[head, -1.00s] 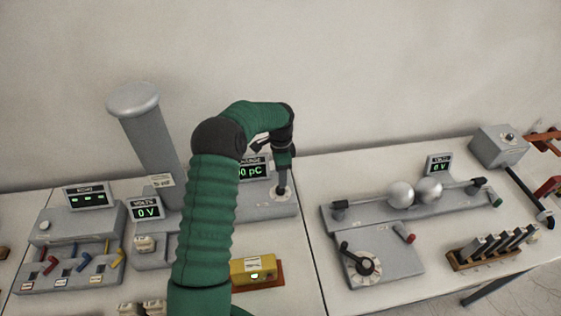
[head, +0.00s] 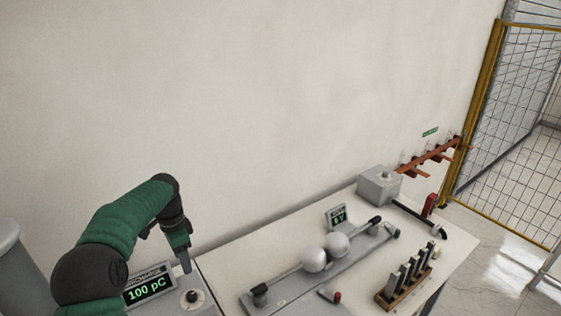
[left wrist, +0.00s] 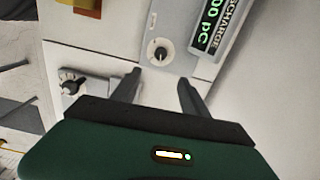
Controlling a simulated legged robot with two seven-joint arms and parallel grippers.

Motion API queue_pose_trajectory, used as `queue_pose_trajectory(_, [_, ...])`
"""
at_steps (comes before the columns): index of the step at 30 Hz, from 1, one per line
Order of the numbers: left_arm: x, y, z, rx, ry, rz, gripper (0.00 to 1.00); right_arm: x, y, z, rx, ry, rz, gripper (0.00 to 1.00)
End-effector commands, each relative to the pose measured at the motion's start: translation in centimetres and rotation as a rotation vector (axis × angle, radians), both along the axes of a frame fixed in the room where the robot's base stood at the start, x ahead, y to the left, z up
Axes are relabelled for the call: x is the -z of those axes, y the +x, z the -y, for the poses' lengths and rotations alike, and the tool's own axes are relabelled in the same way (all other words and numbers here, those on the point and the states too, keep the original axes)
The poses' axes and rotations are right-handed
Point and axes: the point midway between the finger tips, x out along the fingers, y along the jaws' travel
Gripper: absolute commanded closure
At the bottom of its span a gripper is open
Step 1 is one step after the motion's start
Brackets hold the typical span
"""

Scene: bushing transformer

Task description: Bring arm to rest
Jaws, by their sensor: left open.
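My left arm comes in from the left in the head view, and my left gripper (head: 185,268) points down just above a dark round knob (head: 192,297) on a grey panel. The gripper is empty. In the left wrist view the two fingers of the left gripper (left wrist: 158,84) are spread apart, and the knob (left wrist: 159,52) shows beyond their tips, apart from them. The display (head: 150,286) beside the knob reads 100 pC; part of it also shows in the left wrist view (left wrist: 214,25). My right gripper is out of view.
A wooden rack (head: 403,287) holds several dark bars. A grey box (head: 379,186) stands behind. A yellow-framed mesh fence (head: 480,110) is at the right.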

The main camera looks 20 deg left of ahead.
Motion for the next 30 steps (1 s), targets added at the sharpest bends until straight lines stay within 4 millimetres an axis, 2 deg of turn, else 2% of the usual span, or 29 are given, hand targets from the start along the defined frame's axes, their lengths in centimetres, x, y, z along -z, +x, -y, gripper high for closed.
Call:
queue_pose_trajectory(2, [1.3, 0.0, 3.3, -0.013, 0.012, 0.009, 0.48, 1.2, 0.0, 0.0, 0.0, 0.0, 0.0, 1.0])
queue_pose_trajectory(5, [3.8, -1.2, 9.2, -0.082, 0.031, 0.04, 0.48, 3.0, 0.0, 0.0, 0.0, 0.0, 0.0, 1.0])
queue_pose_trajectory(6, [4.9, -2.2, 11.8, -0.124, 0.035, 0.06, 0.48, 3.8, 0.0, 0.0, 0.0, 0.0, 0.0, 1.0])
queue_pose_trajectory(8, [6.6, -4.4, 15.2, -0.197, 0.034, 0.09, 0.48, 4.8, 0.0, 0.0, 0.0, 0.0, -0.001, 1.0])
queue_pose_trajectory(9, [7.7, -6.1, 17.1, -0.251, 0.028, 0.111, 0.48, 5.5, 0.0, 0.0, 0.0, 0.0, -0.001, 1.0])
queue_pose_trajectory(12, [10.5, -10.9, 21.1, -0.395, -0.002, 0.162, 0.48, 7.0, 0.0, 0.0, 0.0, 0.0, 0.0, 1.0])
queue_pose_trajectory(15, [12.6, -15.1, 23.3, -0.519, -0.04, 0.198, 0.48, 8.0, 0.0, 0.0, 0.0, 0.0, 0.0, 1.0])
queue_pose_trajectory(18, [13.8, -17.8, 24.4, -0.6, -0.069, 0.215, 0.48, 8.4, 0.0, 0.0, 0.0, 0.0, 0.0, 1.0])
queue_pose_trajectory(21, [14.2, -18.7, 24.6, -0.634, -0.081, 0.222, 0.48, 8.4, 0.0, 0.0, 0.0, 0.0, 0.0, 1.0])
queue_pose_trajectory(30, [14.1, -18.7, 24.8, -0.634, -0.079, 0.22, 0.48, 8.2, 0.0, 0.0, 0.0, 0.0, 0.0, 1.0])
